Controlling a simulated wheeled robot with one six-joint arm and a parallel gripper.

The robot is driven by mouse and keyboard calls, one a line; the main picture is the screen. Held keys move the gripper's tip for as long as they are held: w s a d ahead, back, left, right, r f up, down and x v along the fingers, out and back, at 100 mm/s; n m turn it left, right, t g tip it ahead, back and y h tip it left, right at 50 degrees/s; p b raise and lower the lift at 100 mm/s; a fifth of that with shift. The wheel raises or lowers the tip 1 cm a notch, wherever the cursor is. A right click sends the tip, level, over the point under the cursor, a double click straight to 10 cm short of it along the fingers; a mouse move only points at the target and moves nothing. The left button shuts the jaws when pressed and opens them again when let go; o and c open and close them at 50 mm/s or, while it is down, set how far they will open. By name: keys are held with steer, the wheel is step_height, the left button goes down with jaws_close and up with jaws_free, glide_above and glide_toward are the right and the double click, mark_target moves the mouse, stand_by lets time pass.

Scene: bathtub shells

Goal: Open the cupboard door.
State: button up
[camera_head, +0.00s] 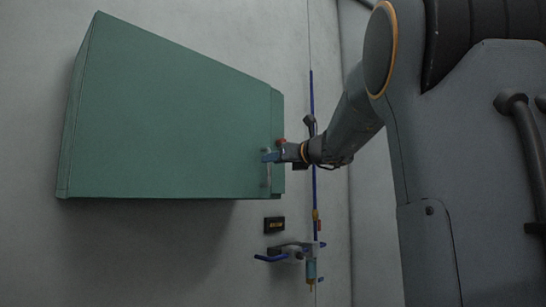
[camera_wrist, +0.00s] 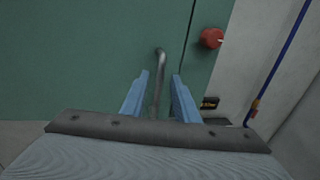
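The green cupboard (camera_head: 165,120) is mounted on the wall at left in the head view. Its door (camera_wrist: 80,55) fills the upper left of the wrist view and looks shut, with a thin dark seam beside the frame strip. A grey bar handle (camera_wrist: 159,66) stands on the door near that seam; it also shows in the head view (camera_head: 268,181). My gripper (camera_wrist: 160,74) has its blue fingers apart, one on each side of the handle, with visible gaps. In the head view my gripper (camera_head: 268,156) is at the handle's upper part.
A red knob (camera_wrist: 212,38) sits on the frame strip right of the seam. A blue pipe (camera_head: 312,100) runs down the wall right of the cupboard. A small dark label box (camera_head: 274,225) and a valve fitting with a blue lever (camera_head: 268,258) are below.

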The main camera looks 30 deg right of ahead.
steer(key=shift+w+a, duration=0.1)
steer(key=shift+w, duration=0.4)
steer(key=shift+c, duration=0.3)
jaws_close()
steer(key=shift+a+f, duration=0.1)
